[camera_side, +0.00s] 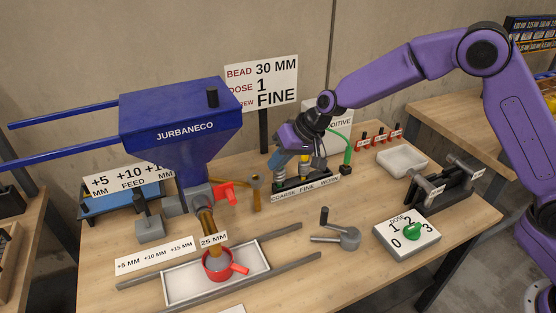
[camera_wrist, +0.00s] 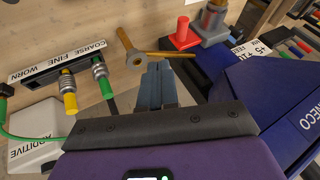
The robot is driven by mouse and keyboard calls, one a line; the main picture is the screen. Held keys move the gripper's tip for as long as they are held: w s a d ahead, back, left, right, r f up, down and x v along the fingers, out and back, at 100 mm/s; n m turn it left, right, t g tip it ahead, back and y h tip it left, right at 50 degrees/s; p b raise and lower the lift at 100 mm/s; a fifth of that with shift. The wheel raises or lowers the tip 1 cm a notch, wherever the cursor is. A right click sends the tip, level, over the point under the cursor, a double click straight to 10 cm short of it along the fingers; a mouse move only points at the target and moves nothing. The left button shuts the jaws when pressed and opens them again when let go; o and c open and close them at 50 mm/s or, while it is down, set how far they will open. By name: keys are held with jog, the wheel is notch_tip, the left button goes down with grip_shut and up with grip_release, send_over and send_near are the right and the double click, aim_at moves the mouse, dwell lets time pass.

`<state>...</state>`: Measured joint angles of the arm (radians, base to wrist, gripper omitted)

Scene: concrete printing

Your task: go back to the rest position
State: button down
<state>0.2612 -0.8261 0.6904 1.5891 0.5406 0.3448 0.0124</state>
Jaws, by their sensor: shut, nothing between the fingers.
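My gripper (camera_wrist: 158,85) shows in the wrist view with its two fingers together and nothing between them. In the side view my gripper (camera_side: 278,160) points down over the back middle of the table, at the screw rack (camera_side: 305,187) labelled coarse, fine and worn. It partly covers the rack there. In the wrist view the fingertips are beside the wooden-handled tool (camera_wrist: 137,58), to the right of the rack (camera_wrist: 57,65). I cannot tell how high they are above the table.
The blue hopper (camera_side: 180,120) stands left, over a red cup (camera_side: 217,267) in a white tray (camera_side: 175,289). A dose dial (camera_side: 407,238), a black fixture (camera_side: 440,192) and a white dish (camera_side: 402,161) are right. A crank tool (camera_side: 340,238) lies in front.

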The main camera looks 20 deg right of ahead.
dwell(0.3)
jog(key=s+d+r+n+g+h, duration=0.1)
jog(key=s+d+r+n+g, duration=0.15)
jog(key=s, duration=0.85)
jog(key=s+d+r+n+g, duration=0.1)
jog(key=s+d+r+n, duration=0.25)
jog(key=s, duration=0.65)
jog(key=s+d+n+h, duration=0.3)
jog(key=s+d+n, duration=0.2)
jog(key=s+d, duration=1.1)
jog(key=s, duration=0.2)
jog(key=shift+s+d+r+n+h, duration=0.15)
jog(key=shift+s+d+n+h, duration=0.15)
jog(key=shift+s+d+h, duration=0.1)
